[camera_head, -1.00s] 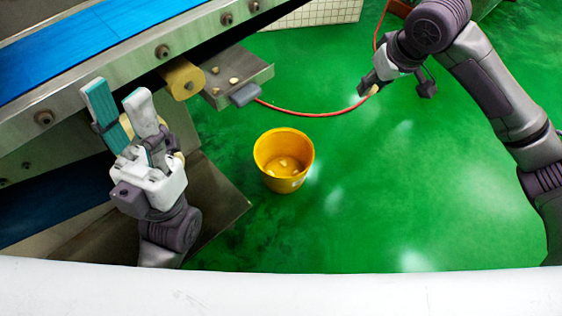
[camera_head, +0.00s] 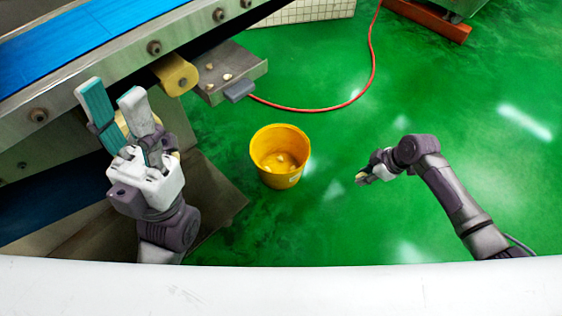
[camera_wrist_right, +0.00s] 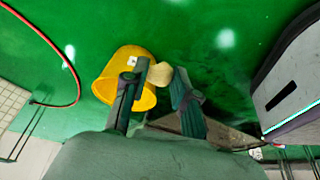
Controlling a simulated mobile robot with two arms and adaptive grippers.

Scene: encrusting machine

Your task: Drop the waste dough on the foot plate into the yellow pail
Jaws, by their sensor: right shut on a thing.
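The yellow pail (camera_head: 262,163) stands upright on the green floor with pale dough pieces inside. The metal foot plate (camera_head: 250,70) juts out below the conveyor. A few small dough pieces (camera_head: 227,77) lie on it. My right gripper (camera_head: 361,178) is to the right of the pail, apart from it. In the right wrist view, my right gripper (camera_wrist_right: 158,82) is shut on a beige dough piece (camera_wrist_right: 158,74) at its fingertips, with the pail (camera_wrist_right: 113,66) behind. My left gripper (camera_head: 112,92) is open, fingers up, with nothing seen between them, beside the conveyor.
The blue conveyor (camera_head: 75,42) with its metal frame fills the upper left. A red hose (camera_head: 330,108) runs across the floor behind the pail. A white tiled block (camera_head: 305,12) and an orange-red base (camera_head: 430,20) stand at the back. The floor around the pail is clear.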

